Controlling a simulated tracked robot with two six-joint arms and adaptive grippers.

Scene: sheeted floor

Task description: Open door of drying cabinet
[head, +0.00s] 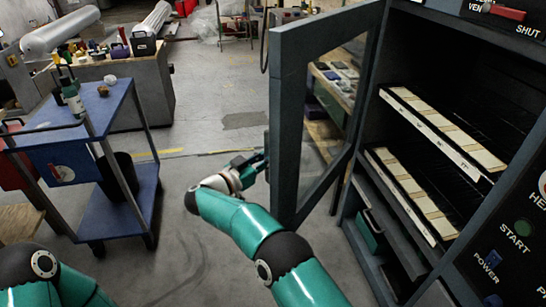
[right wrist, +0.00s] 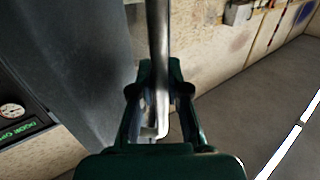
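The drying cabinet (head: 375,110) stands at the right of the head view. Its grey framed door (head: 286,125), with a large window, stands wide open, swung out to the left of the cabinet. Loaded trays (head: 440,128) show inside. My right gripper (head: 256,165) is at the outer edge of the door. In the right wrist view, the fingers of my right gripper (right wrist: 159,88) close on both sides of an upright metal door handle (right wrist: 158,40). The door's grey face (right wrist: 85,60) lies to the left. My left arm shows at the lower left of the head view; its gripper is out of frame.
A blue cart (head: 95,120) with bottles stands at the left. A cluttered workbench (head: 145,85) is behind it. A control panel (head: 515,240) with buttons is at the lower right. The floor (head: 215,135) between cart and door is clear.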

